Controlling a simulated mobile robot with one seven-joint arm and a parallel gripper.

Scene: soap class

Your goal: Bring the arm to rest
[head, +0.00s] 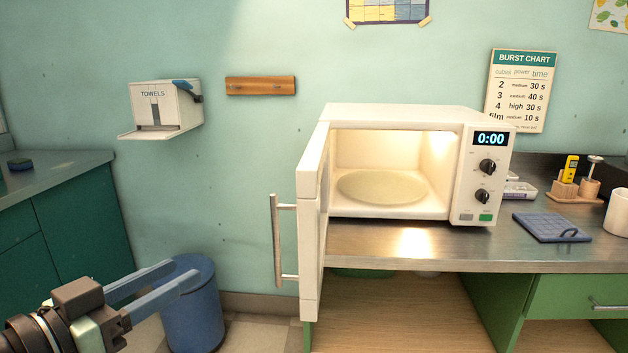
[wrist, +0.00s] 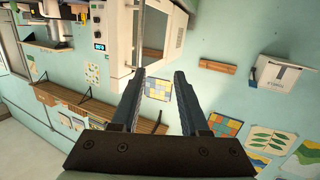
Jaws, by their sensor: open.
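My gripper (head: 168,286) is at the lower left of the head view, low in front of a blue bin. Its two blue-grey fingers are spread apart with nothing between them. In the wrist view my gripper (wrist: 160,75) also shows open and empty, with the wall and a microwave beyond it. The white microwave (head: 488,147) stands on the counter with its door (head: 311,220) swung wide open toward me. Its lit inside holds a round plate and nothing else that I see. My gripper is left of the door handle (head: 278,240) and apart from it.
The blue bin (head: 190,310) stands on the floor behind my gripper. A towel dispenser (head: 160,108) hangs on the wall. The steel counter (head: 440,250) bears a blue mat (head: 552,227) and a white cup (head: 617,212) at right. A green cabinet (head: 70,230) stands at left.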

